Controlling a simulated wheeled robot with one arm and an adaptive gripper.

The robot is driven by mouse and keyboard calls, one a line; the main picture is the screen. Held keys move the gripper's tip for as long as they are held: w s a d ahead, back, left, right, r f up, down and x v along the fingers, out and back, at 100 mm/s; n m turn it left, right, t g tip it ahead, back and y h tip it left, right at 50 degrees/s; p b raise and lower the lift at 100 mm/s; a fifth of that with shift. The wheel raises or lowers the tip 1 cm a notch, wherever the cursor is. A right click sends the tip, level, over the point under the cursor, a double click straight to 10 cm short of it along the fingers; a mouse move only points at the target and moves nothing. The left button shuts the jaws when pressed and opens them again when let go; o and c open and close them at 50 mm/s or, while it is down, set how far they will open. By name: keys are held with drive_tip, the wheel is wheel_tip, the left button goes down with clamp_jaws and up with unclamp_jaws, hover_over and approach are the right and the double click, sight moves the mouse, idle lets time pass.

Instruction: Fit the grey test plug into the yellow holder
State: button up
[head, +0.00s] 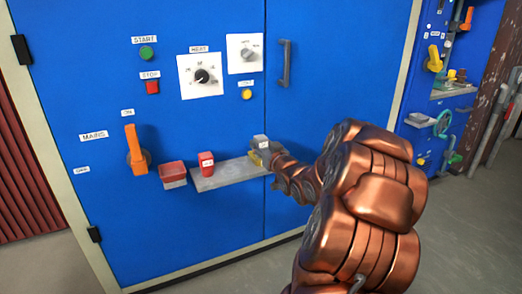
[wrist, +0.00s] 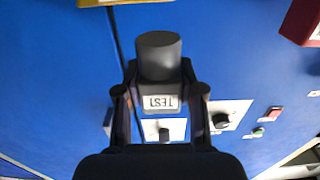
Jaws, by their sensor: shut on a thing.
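The grey test plug (wrist: 158,58) is between the fingers of my gripper (wrist: 158,98), which is shut on it. Its white label reads TEST, upside down in the wrist view. In the head view the plug (head: 260,141) shows just above the yellow holder (head: 260,158), at the right end of the grey shelf. My gripper (head: 276,152) is partly hidden there by my arm. The holder's edge (wrist: 130,2) shows at the top of the wrist view, with a gap between it and the plug. The holder's opening is not visible.
The grey shelf (head: 225,178) juts from the blue cabinet (head: 100,215). A red labelled block (head: 206,163) stands on its left part. A red box (head: 172,171) is mounted left of it, near the orange lever (head: 132,146). The heat dial (head: 201,76) sits above.

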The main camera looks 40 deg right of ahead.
sight(261, 139)
drive_tip(key=w+d, duration=0.2)
drive_tip(key=w+d+b, duration=0.1)
drive_tip(key=shift+w+d+f, duration=0.25)
drive_tip(key=shift+w+d, duration=0.15)
drive_tip(key=shift+f+b, duration=0.95)
drive_tip(key=shift+f, duration=0.75)
drive_tip(key=shift+f, duration=0.1)
drive_tip(key=shift+f, duration=0.2)
drive_tip(key=o, duration=1.2)
drive_tip(key=shift+c, duration=0.2)
